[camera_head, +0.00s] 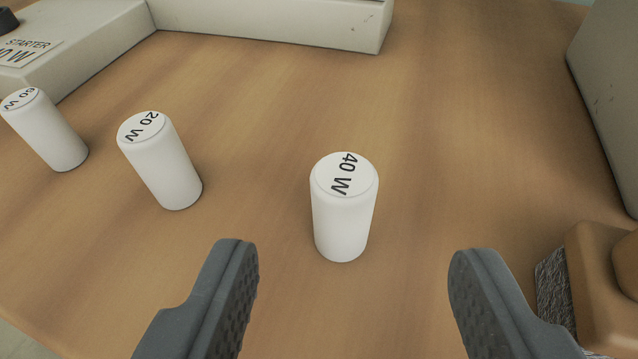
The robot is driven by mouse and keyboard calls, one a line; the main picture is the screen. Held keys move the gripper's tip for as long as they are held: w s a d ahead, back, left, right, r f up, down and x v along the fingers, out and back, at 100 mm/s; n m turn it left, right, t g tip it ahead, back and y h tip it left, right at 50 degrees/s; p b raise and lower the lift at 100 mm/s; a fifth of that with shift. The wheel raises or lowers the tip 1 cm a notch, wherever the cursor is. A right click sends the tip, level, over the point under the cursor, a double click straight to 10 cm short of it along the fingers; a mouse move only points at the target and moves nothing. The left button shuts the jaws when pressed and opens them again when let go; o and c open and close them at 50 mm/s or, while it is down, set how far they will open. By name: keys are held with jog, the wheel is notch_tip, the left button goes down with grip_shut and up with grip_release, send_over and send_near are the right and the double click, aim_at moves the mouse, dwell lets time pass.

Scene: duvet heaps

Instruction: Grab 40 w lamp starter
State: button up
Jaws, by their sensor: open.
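The 40 W lamp starter (342,212) is a white cylinder standing upright on the wooden table, with "40 W" printed on its top. It is near the middle of the view. My gripper (355,258) is open and empty, with one dark grey finger at the lower left and one at the lower right. In the picture the starter lies between and just beyond the fingertips, and neither finger appears to touch it.
A 20 W starter (162,165) and a 60 W starter (45,132) stand to the left. A pale fixture (270,22) labelled "STARTER" runs along the back left. A brown object with a bristly side (600,290) lies at right, below a grey block (612,95).

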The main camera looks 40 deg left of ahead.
aim_at(345, 166)
jog(key=x, duration=0.4)
jog(key=shift+w+f, duration=0.1)
jog(key=shift+w, duration=0.05)
jog(key=shift+b+x, duration=0.9)
jog(key=shift+x, duration=1.75)
jog(key=shift+a, duration=0.15)
jog(key=shift+c, duration=0.3)
jog(key=c, duration=1)
